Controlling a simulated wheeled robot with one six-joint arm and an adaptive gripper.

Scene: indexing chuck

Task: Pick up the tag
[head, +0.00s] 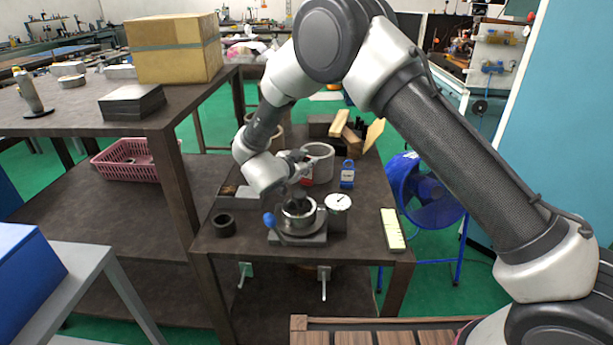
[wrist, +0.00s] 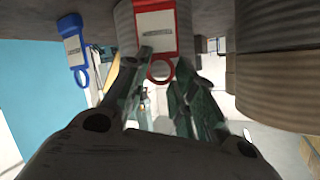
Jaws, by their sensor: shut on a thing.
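A red tag (wrist: 157,25) with a white label and a ring at its end fills the top middle of the wrist view. My gripper (wrist: 162,58) is shut on it, with the fingertips on either side of the ring. In the head view the red tag (head: 307,175) is partly hidden behind my gripper (head: 304,168), beside a grey cylinder (head: 319,160). A blue tag (head: 347,174) stands to the right of it, apart from my gripper; it also shows at the left of the wrist view (wrist: 74,47). I cannot tell whether the red tag touches the table.
A chuck (head: 298,213) with a blue-knobbed handle stands on the dark table (head: 365,245) in front, with a dial gauge (head: 338,202) beside it. A black ring (head: 223,224) lies left, a yellow-faced block (head: 393,229) right. Wooden pieces (head: 350,138) stand behind.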

